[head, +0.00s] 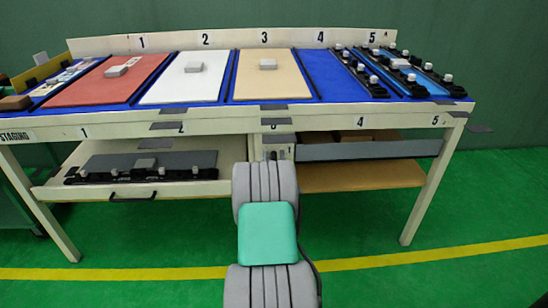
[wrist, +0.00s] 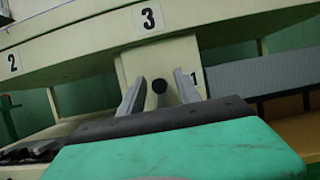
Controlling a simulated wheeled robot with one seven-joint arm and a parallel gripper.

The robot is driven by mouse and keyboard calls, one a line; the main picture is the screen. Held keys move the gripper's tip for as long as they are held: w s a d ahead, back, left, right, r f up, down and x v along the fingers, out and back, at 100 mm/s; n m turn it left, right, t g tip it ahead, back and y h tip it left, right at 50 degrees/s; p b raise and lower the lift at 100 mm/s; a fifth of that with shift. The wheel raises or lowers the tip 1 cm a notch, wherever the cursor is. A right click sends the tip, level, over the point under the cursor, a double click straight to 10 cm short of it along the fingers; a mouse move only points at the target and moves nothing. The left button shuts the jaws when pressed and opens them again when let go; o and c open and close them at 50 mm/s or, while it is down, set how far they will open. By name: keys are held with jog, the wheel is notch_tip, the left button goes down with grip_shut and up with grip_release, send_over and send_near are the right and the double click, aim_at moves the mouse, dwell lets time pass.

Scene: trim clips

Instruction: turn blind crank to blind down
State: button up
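In the wrist view a dark round knob (wrist: 159,86), which looks like the crank's handle, stands out in front of a cream box under the table's label 3. My gripper (wrist: 158,88) is open, with one grey finger on each side of the knob. A gap shows on both sides, and I cannot tell how deep the knob sits between the fingers.
The table's front edge (head: 200,126) runs just above the box. At left a drawer (head: 215,188) stands pulled out with dark parts in it. A wooden shelf (head: 350,176) lies below the grey panel. The green floor in front is clear.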

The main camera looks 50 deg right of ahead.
jog(key=shift+d, duration=0.1)
grip_shut()
dwell(0.4)
